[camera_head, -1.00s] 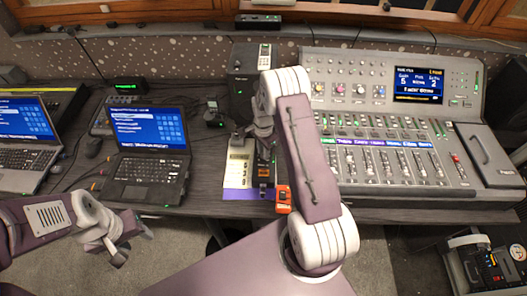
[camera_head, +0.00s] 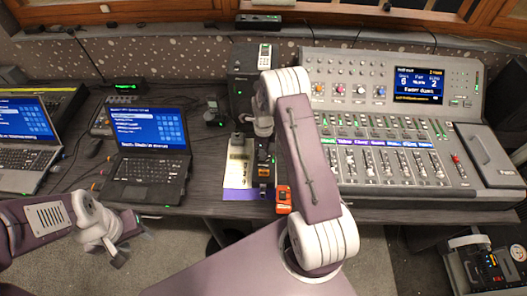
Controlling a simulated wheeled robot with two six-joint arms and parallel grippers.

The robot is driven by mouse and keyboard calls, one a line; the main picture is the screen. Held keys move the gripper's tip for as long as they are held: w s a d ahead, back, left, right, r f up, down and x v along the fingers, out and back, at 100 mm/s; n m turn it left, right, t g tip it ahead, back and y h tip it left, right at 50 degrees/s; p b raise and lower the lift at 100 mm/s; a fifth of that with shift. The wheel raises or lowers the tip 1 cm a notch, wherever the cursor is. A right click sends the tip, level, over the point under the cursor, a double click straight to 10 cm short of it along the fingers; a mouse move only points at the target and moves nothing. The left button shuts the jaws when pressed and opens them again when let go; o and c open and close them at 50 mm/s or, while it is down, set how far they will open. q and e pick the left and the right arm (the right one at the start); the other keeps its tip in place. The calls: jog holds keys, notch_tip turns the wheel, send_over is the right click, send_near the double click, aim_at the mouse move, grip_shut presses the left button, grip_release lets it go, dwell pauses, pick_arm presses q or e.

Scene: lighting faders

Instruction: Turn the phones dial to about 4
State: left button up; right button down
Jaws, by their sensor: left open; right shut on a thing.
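The mixing console (camera_head: 466,105) stands at the right, with a row of knobs (camera_head: 340,90) and several faders. Its small screen (camera_head: 418,86) shows two large numbers, which look like 6 and 2; the labels are too small to read surely. I cannot make out the phones dial; my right arm covers part of the area left of the console. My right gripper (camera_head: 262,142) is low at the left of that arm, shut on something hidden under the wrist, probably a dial. My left gripper (camera_head: 129,240) is open and empty, off the desk's front edge.
Two laptops (camera_head: 150,150) stand at the left. A light sheet or pad (camera_head: 238,165) and an orange item (camera_head: 283,200) lie close to my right gripper. A dark box (camera_head: 244,62) stands behind it. The floor before the desk is open at left.

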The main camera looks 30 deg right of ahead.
jog(key=shift+m, duration=0.9)
jog(key=c, duration=1.2)
grip_release()
notch_tip(320, 180, up, 9)
jog(key=shift+b, duration=0.35)
